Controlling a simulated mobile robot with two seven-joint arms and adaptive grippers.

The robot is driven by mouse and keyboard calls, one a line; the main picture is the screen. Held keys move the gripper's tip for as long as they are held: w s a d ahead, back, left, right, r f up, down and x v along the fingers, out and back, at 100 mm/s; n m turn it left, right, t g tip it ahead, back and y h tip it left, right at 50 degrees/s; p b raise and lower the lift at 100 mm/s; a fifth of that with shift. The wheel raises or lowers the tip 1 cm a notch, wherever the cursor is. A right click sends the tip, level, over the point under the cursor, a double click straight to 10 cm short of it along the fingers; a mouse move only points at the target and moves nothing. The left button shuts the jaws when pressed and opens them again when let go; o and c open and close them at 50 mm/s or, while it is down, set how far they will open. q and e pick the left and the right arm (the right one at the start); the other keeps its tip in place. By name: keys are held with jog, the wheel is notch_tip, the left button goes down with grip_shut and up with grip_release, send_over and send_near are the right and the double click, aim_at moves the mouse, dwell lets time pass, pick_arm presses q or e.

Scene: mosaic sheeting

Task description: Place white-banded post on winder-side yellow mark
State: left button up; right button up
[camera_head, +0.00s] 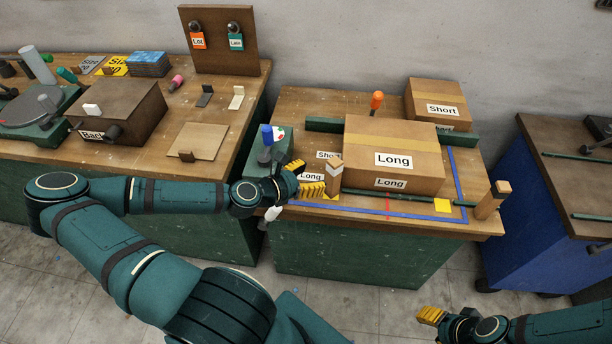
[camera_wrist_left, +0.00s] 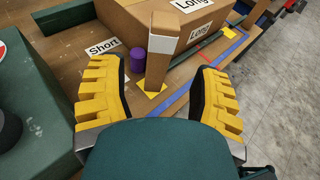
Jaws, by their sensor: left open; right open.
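The white-banded post (camera_head: 334,178) stands upright at the left front of the middle bench, with its base on the left yellow mark (camera_head: 330,197). Yellow shows around its foot in the left wrist view, where the post (camera_wrist_left: 160,62) rises between my fingers. My left gripper (camera_head: 305,178) is open, its yellow fingers on either side of the post with gaps, not gripping it. The left gripper (camera_wrist_left: 165,85) also shows in its wrist view. My right gripper (camera_head: 431,315) is open and empty, low in front of the bench. A second yellow mark (camera_head: 443,205) is bare at the right.
A long carton (camera_head: 360,140) lies close behind the post. A purple cylinder (camera_wrist_left: 138,60) stands just left of the post. Another wooden post (camera_head: 490,203) stands at the bench's right corner. A green block (camera_head: 262,150) with a blue-topped piece stands left of my left gripper.

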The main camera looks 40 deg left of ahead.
pick_arm(q)
jog(key=s+d+f+m+g, duration=0.3)
jog(key=d+m+g, duration=0.1)
jog(key=d+m, duration=0.4)
jog(key=s+d+f+m+g, duration=0.2)
jog(key=d+f+m+g, duration=0.2)
jog(key=d+m, duration=0.4)
jog(key=s+d+f+m+g, duration=0.3)
jog(key=d+m, duration=0.4)
jog(key=m, duration=0.8)
jog(key=shift+s+d+f+m+g, duration=0.3)
jog(key=shift+d+f+g, duration=0.15)
jog(key=shift+g, duration=0.35)
